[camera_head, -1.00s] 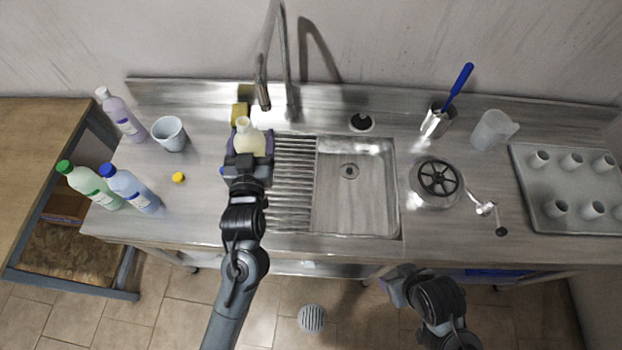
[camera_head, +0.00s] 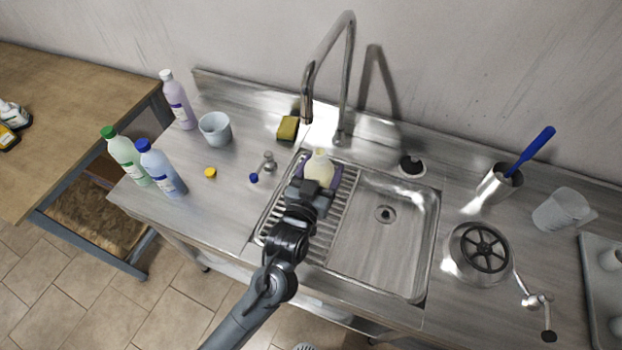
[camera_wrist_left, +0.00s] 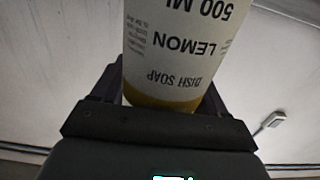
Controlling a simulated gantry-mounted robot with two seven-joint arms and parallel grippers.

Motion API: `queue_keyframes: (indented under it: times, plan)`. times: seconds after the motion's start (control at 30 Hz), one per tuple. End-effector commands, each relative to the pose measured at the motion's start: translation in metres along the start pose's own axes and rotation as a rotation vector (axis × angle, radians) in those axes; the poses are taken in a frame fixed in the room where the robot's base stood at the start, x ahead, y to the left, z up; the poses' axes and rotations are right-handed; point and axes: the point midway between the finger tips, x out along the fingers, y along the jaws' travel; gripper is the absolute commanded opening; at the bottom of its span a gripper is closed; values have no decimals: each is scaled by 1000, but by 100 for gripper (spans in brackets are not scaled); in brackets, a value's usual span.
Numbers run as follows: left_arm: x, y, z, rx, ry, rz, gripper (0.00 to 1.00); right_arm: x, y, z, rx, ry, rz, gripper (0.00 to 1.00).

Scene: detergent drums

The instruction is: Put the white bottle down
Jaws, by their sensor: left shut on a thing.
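The white bottle (camera_head: 319,163) looks pale cream in the head view. It is over the back of the ribbed drainboard (camera_head: 341,220), left of the sink basin; I cannot tell whether its base touches. My left gripper (camera_head: 318,177) is shut around it from the front and hides its lower part. In the left wrist view the bottle (camera_wrist_left: 185,45) sits between the two dark fingers, its label reading "LEMON DISH SOAP 500 ML" upside down, with yellow showing at the label's edge. My right gripper is not in view.
A tall faucet (camera_head: 348,75) rises behind the drainboard. A yellow sponge (camera_head: 288,128), a blue-knobbed metal fitting (camera_head: 266,166), a yellow cap (camera_head: 210,172), a pale cup (camera_head: 215,128) and several bottles stand left. The basin (camera_head: 380,245) is empty. Counter left of the drainboard has free room.

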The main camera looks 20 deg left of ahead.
Motion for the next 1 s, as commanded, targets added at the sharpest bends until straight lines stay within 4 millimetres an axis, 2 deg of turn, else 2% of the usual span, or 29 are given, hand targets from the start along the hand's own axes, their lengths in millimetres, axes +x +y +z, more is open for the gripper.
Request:
queue_keyframes:
  times: [0.1, 0.3, 0.47, 0.77, 1.0]
  plan:
    - [7, -18, 11, 3, 1, -1, 31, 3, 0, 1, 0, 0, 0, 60]
    - [12, -32, 19, -1, 3, 1, 31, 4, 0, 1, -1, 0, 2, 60]
    - [13, -33, 25, -1, 2, 1, 31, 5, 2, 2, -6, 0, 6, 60]
    - [12, -33, 59, -1, 1, 2, 31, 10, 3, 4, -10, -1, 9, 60]
    - [12, -33, 60, -2, 3, 1, 31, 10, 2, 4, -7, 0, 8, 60]
